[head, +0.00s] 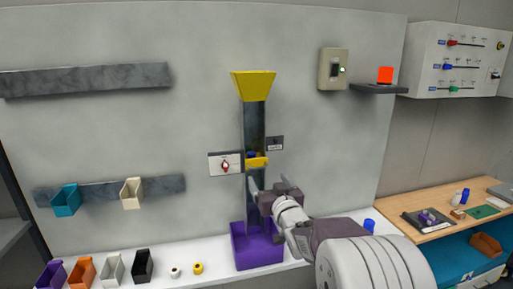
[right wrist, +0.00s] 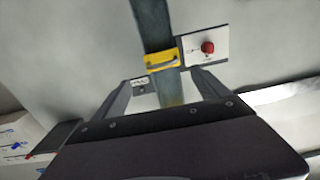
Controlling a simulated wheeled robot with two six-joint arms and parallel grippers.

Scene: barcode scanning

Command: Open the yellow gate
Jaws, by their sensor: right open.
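The yellow gate (head: 257,162) sits across the grey vertical chute (head: 254,125), below a yellow funnel (head: 253,86). It also shows as a yellow piece with a handle in the right wrist view (right wrist: 161,62). A small blue thing shows just above the gate in the chute. My right gripper (head: 268,181) is open and empty, just below the gate and in front of the chute. In the right wrist view, the gate lies ahead, between the lines of the two fingers (right wrist: 163,77), with no visible contact. My left gripper is not in view.
A white panel with a red knob (head: 225,166) is left of the gate; a small label plate (head: 275,143) is right of it. A purple bin (head: 257,250) stands under the chute. Several small bins line the shelf at left. A wooden table (head: 445,200) is at right.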

